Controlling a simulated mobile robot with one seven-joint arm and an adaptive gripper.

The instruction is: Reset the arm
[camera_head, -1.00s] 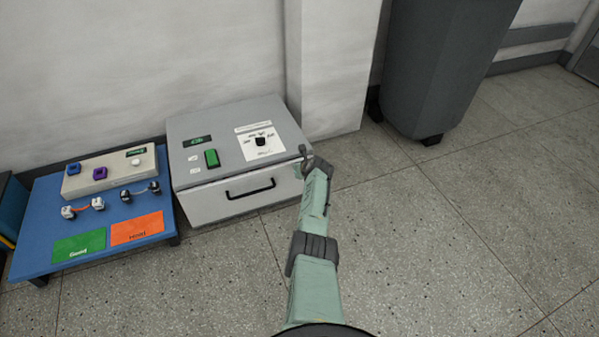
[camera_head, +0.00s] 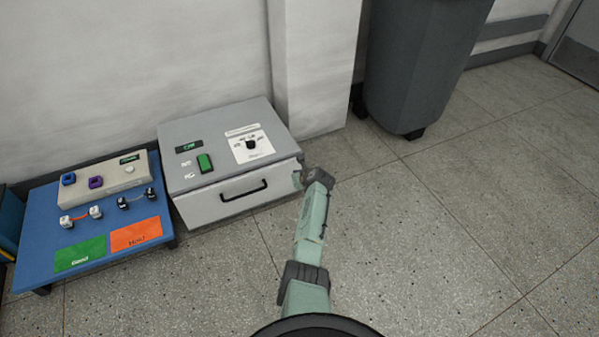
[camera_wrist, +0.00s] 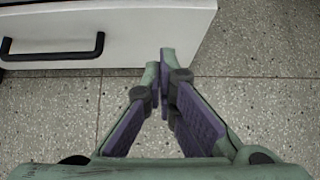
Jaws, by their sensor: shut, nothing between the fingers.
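My arm (camera_head: 312,225) is pale green with dark joints and reaches up from the bottom middle of the head view. Its end is by the right front corner of a grey and white machine (camera_head: 225,150). In the wrist view my gripper (camera_wrist: 165,65) has its fingertips together with nothing between them. The machine's white drawer front and black handle (camera_wrist: 55,52) are beyond the fingers at upper left. In the head view the gripper is mostly hidden by the arm's end, and I cannot tell whether it touches the machine.
A blue table (camera_head: 30,245) at left holds a beige box (camera_head: 110,180), small connectors, a green card (camera_head: 80,254) and an orange card (camera_head: 136,235). A grey bin (camera_head: 415,70) stands at the back right. The speckled floor (camera_head: 450,230) at right is clear.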

